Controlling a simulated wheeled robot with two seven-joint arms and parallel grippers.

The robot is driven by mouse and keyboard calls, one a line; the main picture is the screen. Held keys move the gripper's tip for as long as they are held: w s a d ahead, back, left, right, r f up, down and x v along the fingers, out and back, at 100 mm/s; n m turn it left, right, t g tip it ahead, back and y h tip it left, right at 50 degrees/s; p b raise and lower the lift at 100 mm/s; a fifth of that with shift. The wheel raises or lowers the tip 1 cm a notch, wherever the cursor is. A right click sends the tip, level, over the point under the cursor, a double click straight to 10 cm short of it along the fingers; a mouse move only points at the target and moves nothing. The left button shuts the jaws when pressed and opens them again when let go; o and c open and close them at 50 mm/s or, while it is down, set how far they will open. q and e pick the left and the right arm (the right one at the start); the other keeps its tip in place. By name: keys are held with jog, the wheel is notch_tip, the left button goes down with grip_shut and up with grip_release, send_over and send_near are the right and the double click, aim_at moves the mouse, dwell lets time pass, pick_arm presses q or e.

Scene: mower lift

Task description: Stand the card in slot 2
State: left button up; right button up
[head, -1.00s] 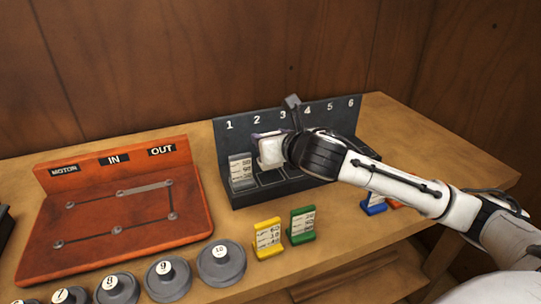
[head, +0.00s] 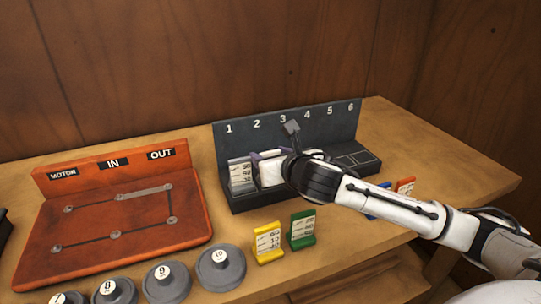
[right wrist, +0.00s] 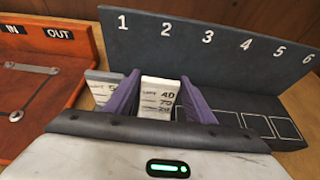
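A pale card (right wrist: 158,97) with printed numbers stands between the purple fingers of my right gripper (right wrist: 160,90), which look closed on its side edges. In the head view my right gripper (head: 262,160) is low at slot 2 of the dark numbered rack (head: 325,125), and its hand hides the card. The card is below the number 2; whether its foot rests on the slot floor is hidden. A grey card (head: 241,174) stands in slot 1 to the left, and it also shows in the right wrist view (right wrist: 103,86). My left gripper is not in view.
A yellow card (head: 267,243) and a green card (head: 302,229) stand in front of the rack. A blue card (head: 378,202) and an orange card (head: 405,187) are partly behind my arm. An orange MOTOR board (head: 110,220) and several grey weights (head: 221,268) are at left.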

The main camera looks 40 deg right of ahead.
jog(key=shift+r, duration=0.15)
jog(key=shift+s+r, duration=0.1)
jog(key=shift+s, duration=0.15)
jog(key=p+v, duration=0.2)
jog(key=v, duration=0.9)
jog(key=shift+s+a, duration=0.15)
jog(key=shift+s, duration=0.1)
